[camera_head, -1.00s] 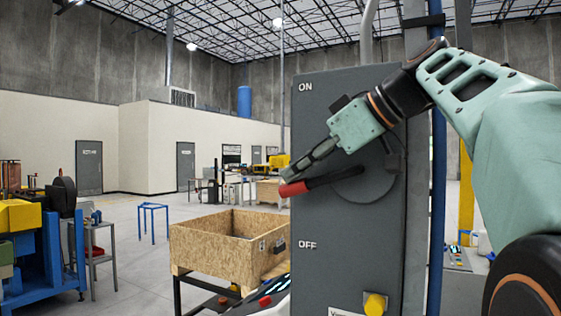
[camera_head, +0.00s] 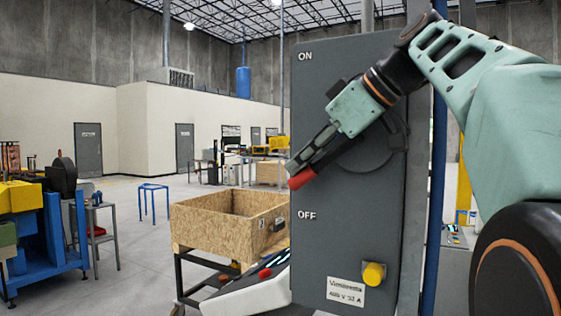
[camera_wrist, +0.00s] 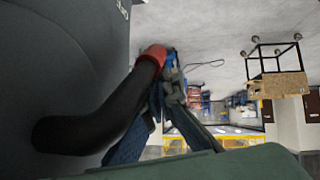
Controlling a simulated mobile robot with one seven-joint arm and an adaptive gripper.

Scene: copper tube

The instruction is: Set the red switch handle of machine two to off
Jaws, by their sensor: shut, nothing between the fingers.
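The switch handle is a black lever with a red tip (camera_head: 302,179), on a round plate (camera_head: 365,150) on the grey switch box (camera_head: 347,240). It slopes down to the left, between the ON and OFF marks, with its tip closer to OFF. My gripper (camera_head: 297,168) is shut and empty, lying along the upper side of the handle, seemingly against it. In the wrist view the black lever (camera_wrist: 100,122) and red tip (camera_wrist: 153,54) run beside my gripper's fingers (camera_wrist: 168,75). Exact contact is hard to tell.
A yellow knob (camera_head: 374,273) and a label (camera_head: 346,292) are low on the box. A wooden crate (camera_head: 215,241) on a dark stand is left of the box. Blue machinery (camera_head: 55,250) stands far left.

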